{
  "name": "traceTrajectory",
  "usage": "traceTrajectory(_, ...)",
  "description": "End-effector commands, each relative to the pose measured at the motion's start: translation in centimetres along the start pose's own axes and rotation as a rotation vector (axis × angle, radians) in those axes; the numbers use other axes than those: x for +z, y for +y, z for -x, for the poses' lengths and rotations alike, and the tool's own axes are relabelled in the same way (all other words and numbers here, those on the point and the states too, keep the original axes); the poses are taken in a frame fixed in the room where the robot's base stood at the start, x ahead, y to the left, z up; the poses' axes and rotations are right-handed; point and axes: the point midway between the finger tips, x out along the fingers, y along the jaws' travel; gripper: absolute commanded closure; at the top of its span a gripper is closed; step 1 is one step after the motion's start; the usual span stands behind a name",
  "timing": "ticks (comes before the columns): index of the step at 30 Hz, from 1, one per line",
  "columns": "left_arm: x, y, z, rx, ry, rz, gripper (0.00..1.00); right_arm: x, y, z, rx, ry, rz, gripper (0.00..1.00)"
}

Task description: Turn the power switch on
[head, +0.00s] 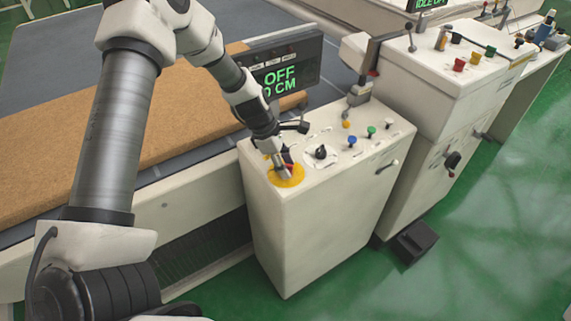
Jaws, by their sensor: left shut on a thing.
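A white control cabinet (318,215) stands at the centre in the head view. A round yellow plate (291,181) is on its top at the left end. My left gripper (284,170) points down over this plate and is shut on the knob there, which its fingers mostly hide. I cannot tell from its shape whether this knob is the power switch. A black rotary knob (321,152) on a pale round plate sits just right of the gripper. The display (285,72) behind reads "OFF" in green, with a "0 CM" line partly covered by my arm. My right gripper is not in view.
Blue (351,140), green (371,131) and other small knobs line the cabinet top. A brown mattress slab (50,150) lies on the machine bed at left. A taller cabinet (450,90) stands at right. A black pedal box (412,243) sits on the green floor.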

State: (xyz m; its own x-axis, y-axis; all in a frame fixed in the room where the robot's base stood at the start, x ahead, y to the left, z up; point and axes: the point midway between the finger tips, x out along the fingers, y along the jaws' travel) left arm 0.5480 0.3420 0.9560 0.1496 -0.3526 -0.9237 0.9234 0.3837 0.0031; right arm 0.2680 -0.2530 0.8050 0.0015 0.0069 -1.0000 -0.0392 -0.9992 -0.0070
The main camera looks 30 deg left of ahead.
Motion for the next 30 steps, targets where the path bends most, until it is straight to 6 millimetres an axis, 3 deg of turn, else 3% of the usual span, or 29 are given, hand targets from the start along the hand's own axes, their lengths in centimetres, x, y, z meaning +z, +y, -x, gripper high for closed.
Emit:
traceTrajectory(14, -0.07, -0.24, -0.18, -0.041, 0.001, -0.081, 0.95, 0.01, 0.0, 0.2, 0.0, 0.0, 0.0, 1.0)
traceTrajectory(30, -0.1, -0.32, -0.27, -0.217, -0.001, -0.496, 0.95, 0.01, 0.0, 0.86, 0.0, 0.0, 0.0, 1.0)
